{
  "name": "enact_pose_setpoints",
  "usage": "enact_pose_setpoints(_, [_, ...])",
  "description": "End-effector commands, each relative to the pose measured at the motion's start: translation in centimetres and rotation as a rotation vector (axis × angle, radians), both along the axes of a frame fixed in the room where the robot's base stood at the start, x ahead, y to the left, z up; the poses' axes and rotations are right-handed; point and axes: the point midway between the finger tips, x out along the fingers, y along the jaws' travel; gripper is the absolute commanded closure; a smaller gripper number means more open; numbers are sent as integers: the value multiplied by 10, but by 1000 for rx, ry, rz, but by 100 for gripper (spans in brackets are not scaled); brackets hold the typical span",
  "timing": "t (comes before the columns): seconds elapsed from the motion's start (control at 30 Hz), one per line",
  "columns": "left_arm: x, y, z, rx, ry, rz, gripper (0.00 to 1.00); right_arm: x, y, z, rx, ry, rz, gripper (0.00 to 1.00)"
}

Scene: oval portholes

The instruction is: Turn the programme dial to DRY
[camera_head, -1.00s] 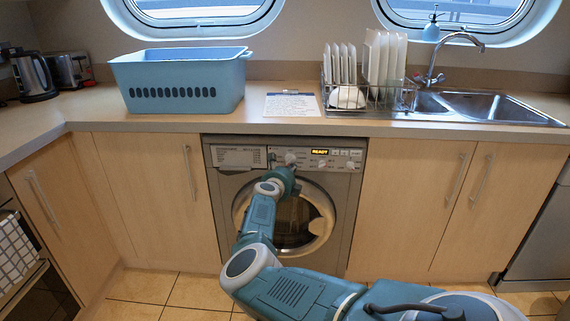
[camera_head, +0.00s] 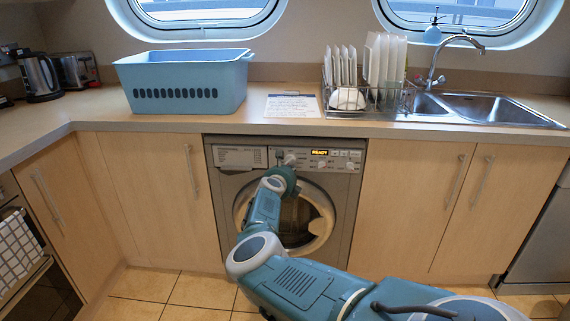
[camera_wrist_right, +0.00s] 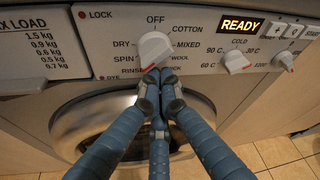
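The programme dial (camera_wrist_right: 155,48) is a white knob on the washing machine's panel, ringed by words such as OFF, COTTON, MIXED, WOOL, SPIN and DRY. DRY (camera_wrist_right: 122,44) is printed to the dial's left. A small red mark shows at the dial's lower edge, partly hidden by my fingers. My right gripper (camera_wrist_right: 159,75) has its fingers drawn together, with the tips at the dial's lower edge. I cannot tell whether they touch it. My left gripper is not in view.
The lit display (camera_wrist_right: 240,25) reads READY. A temperature knob (camera_wrist_right: 236,61) and another small knob (camera_wrist_right: 284,61) are to the right. The round door (camera_head: 318,220) is below the panel. On the counter are a blue basket (camera_head: 185,80), a paper sheet (camera_head: 292,105) and a dish rack (camera_head: 365,95).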

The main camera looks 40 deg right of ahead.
Motion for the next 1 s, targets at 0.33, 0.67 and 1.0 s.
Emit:
enact_pose_setpoints(0.33, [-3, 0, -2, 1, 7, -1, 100, 7, 1, 0, 45, -54, 0, 100])
enact_pose_setpoints(0.67, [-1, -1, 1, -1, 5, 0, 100, 10, 1, 0, 53, -63, 1, 100])
enact_pose_setpoints(1.0, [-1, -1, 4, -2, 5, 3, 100, 16, 1, 0, 51, -61, 1, 100])
